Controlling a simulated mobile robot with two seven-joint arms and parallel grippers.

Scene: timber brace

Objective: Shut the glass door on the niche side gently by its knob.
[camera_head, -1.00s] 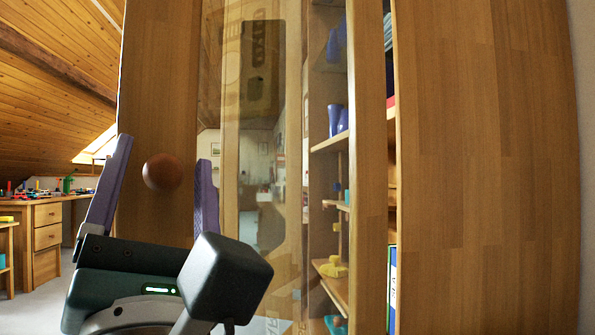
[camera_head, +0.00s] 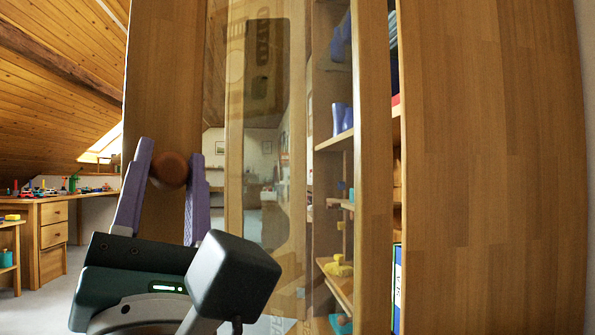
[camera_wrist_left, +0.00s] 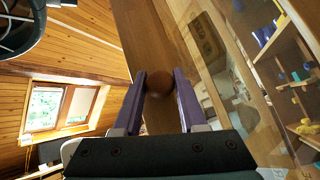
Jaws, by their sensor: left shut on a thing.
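The round brown wooden knob (camera_head: 169,171) sits on the wooden frame of the glass door (camera_head: 264,130). My left gripper (camera_head: 170,168) has its two purple fingers closed on the knob, one on each side. The left wrist view also shows the knob (camera_wrist_left: 159,82) between the fingertips. The glass door stands in front of part of the cabinet, and shelves show to the right of its glass. I cannot tell how far the door is from its frame. My right gripper is not in view.
Shelves (camera_head: 334,142) with purple vases and toys are right of the glass. A wide wooden panel (camera_head: 490,160) fills the right side. A desk (camera_head: 52,225) with small items stands at the far left under a sloping timber ceiling.

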